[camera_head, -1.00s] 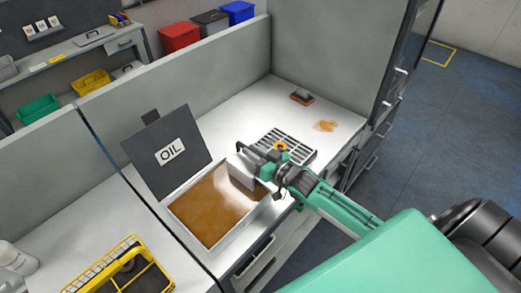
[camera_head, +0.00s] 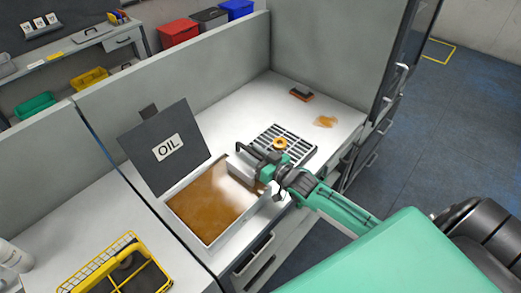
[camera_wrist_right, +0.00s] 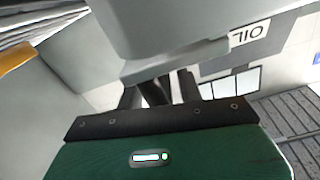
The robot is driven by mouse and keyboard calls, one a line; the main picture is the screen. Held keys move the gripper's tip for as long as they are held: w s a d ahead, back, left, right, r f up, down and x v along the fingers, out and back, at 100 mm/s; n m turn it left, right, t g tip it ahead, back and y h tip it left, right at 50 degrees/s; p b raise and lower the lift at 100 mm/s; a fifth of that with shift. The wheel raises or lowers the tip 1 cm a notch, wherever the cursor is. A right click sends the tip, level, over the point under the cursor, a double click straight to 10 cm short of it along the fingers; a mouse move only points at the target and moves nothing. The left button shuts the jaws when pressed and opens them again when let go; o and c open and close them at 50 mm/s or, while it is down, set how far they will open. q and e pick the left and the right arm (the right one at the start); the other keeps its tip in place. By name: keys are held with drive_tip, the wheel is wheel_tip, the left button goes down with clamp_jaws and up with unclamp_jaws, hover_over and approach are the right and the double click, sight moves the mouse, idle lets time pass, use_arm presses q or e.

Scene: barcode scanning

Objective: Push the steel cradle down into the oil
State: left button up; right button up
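The oil tub (camera_head: 207,240) is set in the white counter and full of brown oil (camera_head: 212,203). Its dark lid, labelled OIL (camera_head: 157,172), stands open behind it. A pale grey block, which looks like the steel cradle (camera_head: 240,167), is at the tub's right end, with its lower part at the oil. My right gripper (camera_head: 263,166) is right against the cradle's right side. In the right wrist view the grey cradle (camera_wrist_right: 180,28) fills the top, just beyond the dark fingers (camera_wrist_right: 158,90). Whether the fingers clamp it is unclear. My left gripper is out of view.
A slotted drain rack (camera_head: 298,146) with a round orange-and-yellow part (camera_head: 280,144) lies just behind my right gripper. A brush-like block (camera_head: 301,94) and an orange-brown stain (camera_head: 325,121) are farther back. A yellow wire basket (camera_head: 97,270) stands at front left. Partition walls bound the counter.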

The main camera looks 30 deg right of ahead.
drive_tip(key=shift+r, duration=0.15)
drive_tip(key=b+v, duration=0.4)
drive_tip(key=v, duration=0.9)
drive_tip(key=shift+s+d, duration=0.3)
idle(0.4)
